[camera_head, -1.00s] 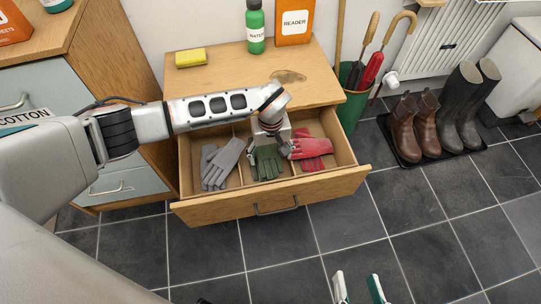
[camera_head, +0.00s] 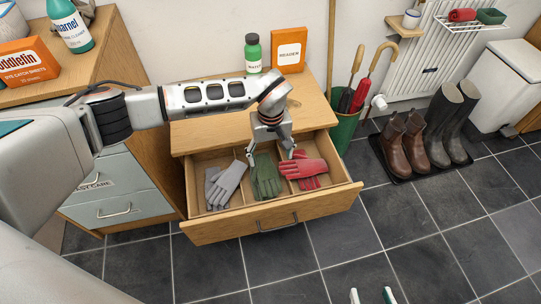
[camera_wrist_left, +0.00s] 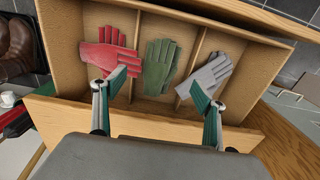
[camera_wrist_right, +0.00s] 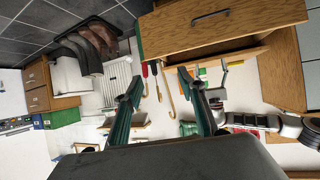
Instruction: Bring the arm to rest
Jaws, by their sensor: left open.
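My left gripper (camera_head: 270,153) is open and empty, above the open wooden drawer (camera_head: 270,220); its arm reaches in from the left across the cabinet top. Grey gloves (camera_head: 225,184), green gloves (camera_head: 265,177) and red gloves (camera_head: 304,169) lie in the drawer. In the left wrist view, the red gloves (camera_wrist_left: 108,55) overlap the divider towards the green gloves (camera_wrist_left: 158,65), and the grey gloves (camera_wrist_left: 206,76) lie to the right. The open left fingers (camera_wrist_left: 158,100) show nothing between them. My right gripper (camera_wrist_right: 165,105) is open and empty; its fingertips show at the head view's bottom edge (camera_head: 371,296).
A green bottle (camera_head: 253,54) and orange reader box (camera_head: 289,50) stand on the cabinet top (camera_head: 310,95). A green umbrella bin (camera_head: 342,130) is right of the drawer. Brown boots (camera_head: 405,140) and dark wellies (camera_head: 447,120) stand on a tray. Floor in front is clear.

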